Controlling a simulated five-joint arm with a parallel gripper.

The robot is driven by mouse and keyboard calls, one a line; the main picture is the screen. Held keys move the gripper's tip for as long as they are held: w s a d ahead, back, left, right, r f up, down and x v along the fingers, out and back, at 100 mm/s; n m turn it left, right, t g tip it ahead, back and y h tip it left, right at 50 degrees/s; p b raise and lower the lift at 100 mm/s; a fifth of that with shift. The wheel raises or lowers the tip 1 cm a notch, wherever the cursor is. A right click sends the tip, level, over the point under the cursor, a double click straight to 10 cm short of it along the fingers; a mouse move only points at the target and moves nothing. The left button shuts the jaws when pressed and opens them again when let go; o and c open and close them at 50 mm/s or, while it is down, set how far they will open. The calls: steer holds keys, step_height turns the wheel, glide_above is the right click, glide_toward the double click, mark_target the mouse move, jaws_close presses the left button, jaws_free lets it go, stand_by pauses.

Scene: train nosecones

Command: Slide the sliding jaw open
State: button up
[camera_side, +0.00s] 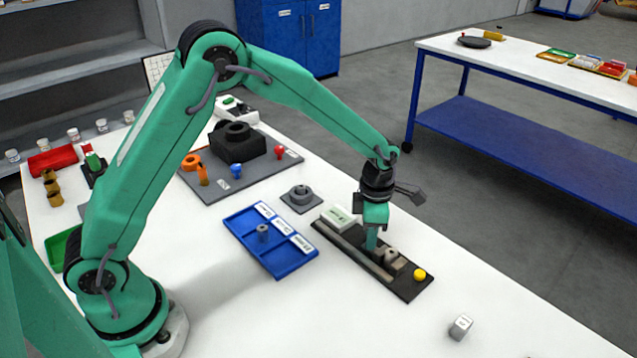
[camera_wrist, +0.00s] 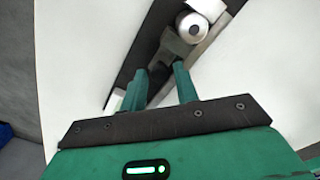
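A long black base plate (camera_side: 410,292) lies on the white table with a light rail along it. Near its right end stands a beige-grey block (camera_side: 400,265) beside a round part. In the wrist view a round silvery part (camera_wrist: 194,27) sits at the top beside a grey jaw piece (camera_wrist: 176,46). My gripper (camera_side: 371,246) points down at the plate, just left of the block. In the wrist view its two fingers (camera_wrist: 160,72) are apart, one on each side of the grey jaw piece. Contact with the jaw is hard to tell.
A yellow ball (camera_side: 419,274) is at the plate's right end, and a white box (camera_side: 338,219) at its far end. A blue tray (camera_side: 278,268) with a grey part lies left. A small metal block (camera_side: 460,327) stands front right.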

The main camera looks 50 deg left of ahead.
mark_target(360, 242)
steer(key=shift+c, duration=0.4)
jaws_close()
steer(key=shift+a, duration=1.35)
steer(key=shift+o, duration=0.4)
jaws_free()
steer(key=shift+r, duration=0.1)
step_height(360, 242, up, 8)
